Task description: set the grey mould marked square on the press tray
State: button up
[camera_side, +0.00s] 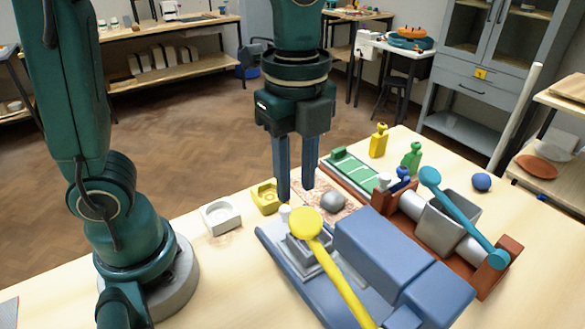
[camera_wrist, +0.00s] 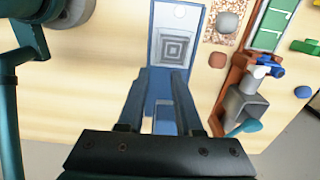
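A grey mould with nested squares on its face (camera_wrist: 174,48) sits on the front bed of the blue press (camera_side: 390,250). In the side view the grey mould (camera_side: 310,253) lies under the round end of the press's yellow lever (camera_side: 308,224), which partly covers it. The tray under it is mostly hidden. My gripper (camera_side: 296,193) points down, with its fingers apart and nothing between them. In the wrist view my gripper (camera_wrist: 163,74) is over the press, its fingertips close to the marked mould in the picture. I cannot tell its height.
A pale mould (camera_side: 221,217) and a yellow mould (camera_side: 265,198) stand left of the press. A grey lump (camera_side: 332,201) lies on a speckled mat. A brown-framed extruder with a teal handle (camera_side: 462,215) stands close right. Table left of the press front is fairly clear.

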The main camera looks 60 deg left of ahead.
jog(key=s+a+n+t, duration=0.5)
jog(key=n, duration=1.2)
jog(key=shift+s+a+n+t, duration=0.15)
jog(key=shift+a+n+t, duration=0.15)
jog(key=shift+n, duration=0.1)
